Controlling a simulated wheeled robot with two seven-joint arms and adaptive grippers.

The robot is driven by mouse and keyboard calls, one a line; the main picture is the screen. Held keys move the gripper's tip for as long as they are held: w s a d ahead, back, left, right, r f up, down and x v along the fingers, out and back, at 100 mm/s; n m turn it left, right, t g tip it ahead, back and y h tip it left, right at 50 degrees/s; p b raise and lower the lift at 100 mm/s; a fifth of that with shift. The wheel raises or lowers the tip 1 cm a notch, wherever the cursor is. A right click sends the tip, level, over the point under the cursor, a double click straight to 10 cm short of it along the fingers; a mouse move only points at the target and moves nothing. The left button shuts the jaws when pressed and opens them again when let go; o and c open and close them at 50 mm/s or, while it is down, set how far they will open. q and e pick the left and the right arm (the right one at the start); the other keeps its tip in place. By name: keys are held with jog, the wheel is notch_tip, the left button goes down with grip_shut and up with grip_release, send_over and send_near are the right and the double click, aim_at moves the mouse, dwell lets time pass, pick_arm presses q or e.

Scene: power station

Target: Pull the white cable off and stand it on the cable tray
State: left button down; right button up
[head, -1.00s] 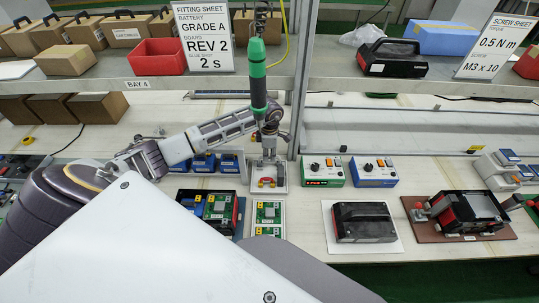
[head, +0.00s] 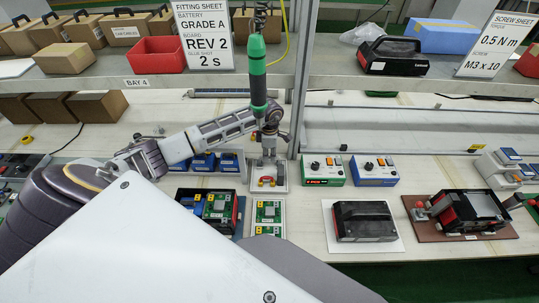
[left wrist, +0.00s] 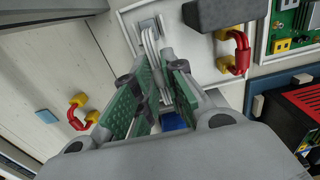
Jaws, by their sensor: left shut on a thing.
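My left gripper (head: 268,156) points down over the cable tray (head: 283,188), a small pale tray on the bench. In the left wrist view its green-padded fingers (left wrist: 151,82) are shut on the white cable (left wrist: 151,42). The cable's pale strands run from between the pads up to a small grey end piece (left wrist: 148,24) against the pale surface. The part of the cable between the fingers is hidden. I cannot tell whether its end touches the tray. My right gripper is not in view.
A green board (head: 268,212) and an open battery case (head: 207,208) are in front. Green (head: 323,171) and blue (head: 374,171) instrument boxes stand right. A green screwdriver (head: 257,75) hangs close above.

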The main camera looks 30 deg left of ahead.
pick_arm(q)
jog(key=shift+f, duration=0.2)
jog(key=c, duration=1.4)
grip_release()
jog(key=shift+r, duration=6)
